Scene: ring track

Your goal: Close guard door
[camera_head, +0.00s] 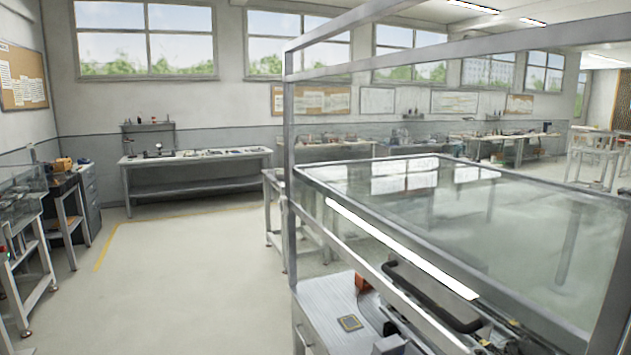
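A grey metal-framed guard enclosure (290,135) with clear panels fills the right of the head view. A large glass pane in a metal frame (390,232), probably the guard door, spans it and reflects the windows. I cannot tell from this view whether it is open or shut. A bright white strip (400,246) runs along its near side. Below the pane, a dark elongated part (432,296) and other machine parts show partly through the glass. Neither of my grippers is in view.
A grey worktop (330,308) lies under the enclosure. Open floor (190,285) stretches to the left, with a yellow line (105,245) on it. A workbench (195,160) stands by the back wall. Benches and a drawer cabinet (88,200) stand at the far left.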

